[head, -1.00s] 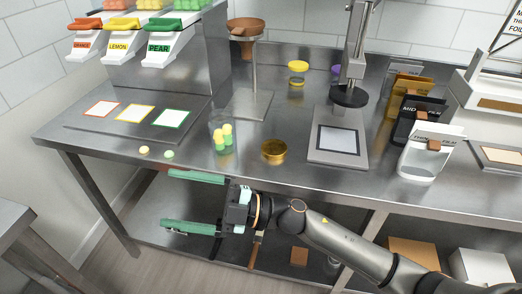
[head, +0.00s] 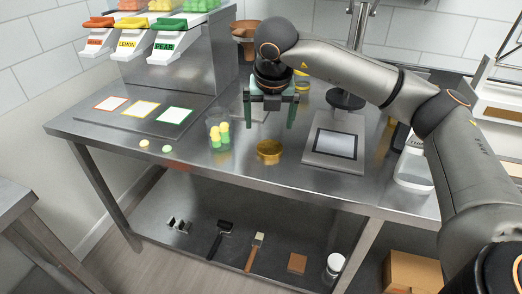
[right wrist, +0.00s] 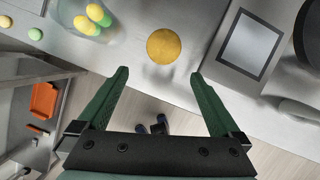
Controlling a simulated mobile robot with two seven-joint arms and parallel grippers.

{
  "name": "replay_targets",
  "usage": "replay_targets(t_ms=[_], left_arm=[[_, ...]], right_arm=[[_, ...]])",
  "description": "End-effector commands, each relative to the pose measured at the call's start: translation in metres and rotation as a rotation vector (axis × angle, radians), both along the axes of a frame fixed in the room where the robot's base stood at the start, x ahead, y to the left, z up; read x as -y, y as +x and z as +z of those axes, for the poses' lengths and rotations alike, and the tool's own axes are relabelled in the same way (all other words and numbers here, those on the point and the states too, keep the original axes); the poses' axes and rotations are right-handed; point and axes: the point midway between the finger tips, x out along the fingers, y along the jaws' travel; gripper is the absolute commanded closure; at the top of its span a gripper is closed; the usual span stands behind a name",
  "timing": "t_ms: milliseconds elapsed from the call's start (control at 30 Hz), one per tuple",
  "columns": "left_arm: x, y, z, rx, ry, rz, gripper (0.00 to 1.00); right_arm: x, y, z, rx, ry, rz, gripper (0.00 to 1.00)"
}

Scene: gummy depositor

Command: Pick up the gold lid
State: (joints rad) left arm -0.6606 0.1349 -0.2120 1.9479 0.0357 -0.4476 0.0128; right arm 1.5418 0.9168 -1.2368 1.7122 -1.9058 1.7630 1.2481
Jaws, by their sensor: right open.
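The gold lid (head: 269,151) lies flat on the steel table, between the clear cup and the square pad. It also shows in the right wrist view as a round gold disc (right wrist: 164,46). My right gripper (head: 269,122) points down above the table, open and empty, its green fingers apart. In the head view its fingertips show just above the lid in the picture. In the right wrist view the lid is beyond the gap between the fingertips (right wrist: 159,74), not between the fingers. My left gripper is not in view.
A clear cup with yellow and green gummies (head: 218,133) stands left of the lid. A press stand with a square pad (head: 335,145) is on the right. Two loose gummies (head: 156,146) lie near the front edge. The table in front of the lid is clear.

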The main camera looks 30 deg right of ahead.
Motion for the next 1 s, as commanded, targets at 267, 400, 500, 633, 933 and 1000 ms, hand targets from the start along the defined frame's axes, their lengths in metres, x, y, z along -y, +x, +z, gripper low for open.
replay_targets(t_ms=[267, 400, 500, 633, 933, 1000], left_arm=[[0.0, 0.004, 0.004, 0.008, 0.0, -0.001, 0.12], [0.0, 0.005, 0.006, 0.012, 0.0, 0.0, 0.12], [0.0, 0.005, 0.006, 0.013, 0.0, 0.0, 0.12], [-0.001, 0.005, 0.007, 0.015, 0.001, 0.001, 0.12], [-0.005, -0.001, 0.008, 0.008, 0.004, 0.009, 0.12], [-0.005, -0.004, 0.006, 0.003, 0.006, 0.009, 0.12]], right_arm=[[0.018, 0.01, -0.025, 0.007, -0.03, -0.037, 0.0], [0.022, 0.018, -0.047, 0.009, -0.029, -0.035, 0.0], [0.024, 0.022, -0.056, 0.011, -0.027, -0.033, 0.0], [0.025, 0.025, -0.064, 0.01, -0.027, -0.032, 0.0], [0.032, 0.04, -0.102, 0.009, -0.026, -0.033, 0.0], [0.034, 0.041, -0.107, 0.009, -0.026, -0.032, 0.0]])
